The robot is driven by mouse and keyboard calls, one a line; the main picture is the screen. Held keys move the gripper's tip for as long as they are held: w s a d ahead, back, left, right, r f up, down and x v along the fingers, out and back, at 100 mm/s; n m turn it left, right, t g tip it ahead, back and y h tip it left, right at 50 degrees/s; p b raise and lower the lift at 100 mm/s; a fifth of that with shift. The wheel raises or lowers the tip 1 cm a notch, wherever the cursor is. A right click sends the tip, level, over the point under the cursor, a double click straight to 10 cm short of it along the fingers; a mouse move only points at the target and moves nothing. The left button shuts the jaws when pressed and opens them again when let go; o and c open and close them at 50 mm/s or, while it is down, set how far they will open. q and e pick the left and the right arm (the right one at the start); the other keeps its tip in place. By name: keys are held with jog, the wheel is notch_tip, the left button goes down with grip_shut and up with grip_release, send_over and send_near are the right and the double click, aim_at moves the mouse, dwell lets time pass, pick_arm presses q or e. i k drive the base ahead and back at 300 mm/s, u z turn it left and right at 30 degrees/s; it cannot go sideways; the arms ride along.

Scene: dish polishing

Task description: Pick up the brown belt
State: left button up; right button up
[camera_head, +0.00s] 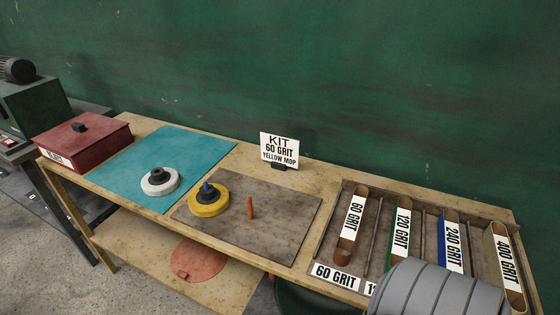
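A brown belt labelled "60 GRIT" (346,249) lies in the leftmost compartment of the wooden tray (324,238) at the right of the bench. Beside it in the tray are a green-edged belt labelled "120 GRIT" (391,258), a blue belt labelled "240 GRIT" (441,215) and a tan-edged belt labelled "400 GRIT" (516,300). A grey ribbed part of my arm covers the tray's lower right and hides parts of the belts there. Neither of my grippers shows in the view.
A yellow mop (208,208) and an upright orange-brown peg (250,208) are on a grey-brown board (290,215). A white mop (160,184) sits on a teal mat (190,148). A sign (279,149) reads "KIT 60 GRIT YELLOW MOP". A red box (85,140) stands left.

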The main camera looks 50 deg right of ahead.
aim_at(346, 239)
jog(key=z, duration=2.15)
jog(key=k, duration=1.25)
jog(key=z, duration=0.85)
jog(key=i, duration=1)
jog(key=z, duration=0.05)
